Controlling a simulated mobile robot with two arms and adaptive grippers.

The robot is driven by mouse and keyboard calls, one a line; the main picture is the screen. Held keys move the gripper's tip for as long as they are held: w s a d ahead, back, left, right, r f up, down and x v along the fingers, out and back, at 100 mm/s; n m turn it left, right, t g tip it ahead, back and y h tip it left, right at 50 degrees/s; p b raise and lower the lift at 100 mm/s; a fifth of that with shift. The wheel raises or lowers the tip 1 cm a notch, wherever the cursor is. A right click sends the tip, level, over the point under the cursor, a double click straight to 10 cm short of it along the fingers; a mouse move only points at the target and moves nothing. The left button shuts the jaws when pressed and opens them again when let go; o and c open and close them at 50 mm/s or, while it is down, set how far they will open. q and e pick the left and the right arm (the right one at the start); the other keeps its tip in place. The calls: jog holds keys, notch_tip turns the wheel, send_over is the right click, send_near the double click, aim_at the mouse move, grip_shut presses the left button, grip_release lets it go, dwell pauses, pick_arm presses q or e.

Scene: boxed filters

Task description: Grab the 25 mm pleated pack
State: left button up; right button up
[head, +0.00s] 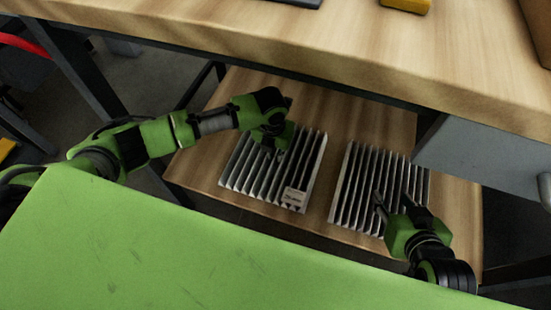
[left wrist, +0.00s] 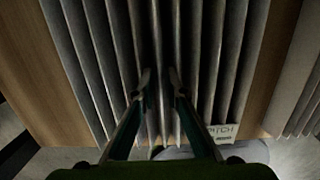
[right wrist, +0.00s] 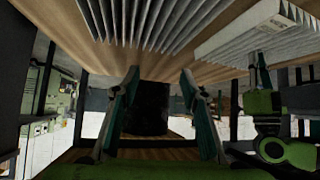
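Two grey pleated packs lie side by side on the lower wooden shelf. The left pack (head: 262,180) carries a small label (head: 294,197); in the left wrist view the label (left wrist: 222,131) reads "PITCH", with a smaller line I cannot read. The right pack (head: 350,185) shows no label in view. My left gripper (head: 277,150) is over the left pack; its fingers (left wrist: 160,75) are parted by a narrow gap over the pleats. Whether they touch is unclear. My right gripper (head: 394,202) is open at the near part of the right pack, nothing between its fingers (right wrist: 160,78).
The wooden upper tabletop (head: 250,30) overhangs the shelf (head: 385,120). A grey box-like panel (head: 480,155) hangs at the right. A yellow item (head: 405,5) is on the upper top. A narrow bare strip of shelf separates the packs.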

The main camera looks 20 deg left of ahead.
pick_arm(q)
jog(key=shift+f, duration=0.35)
pick_arm(e)
jog(key=shift+w+a+r+t, duration=0.25)
jog(key=shift+w+r+t, duration=0.15)
jog(key=shift+w+r, duration=0.15)
pick_arm(q)
jog(key=shift+c, duration=0.3)
grip_shut()
jog(key=shift+r, duration=0.1)
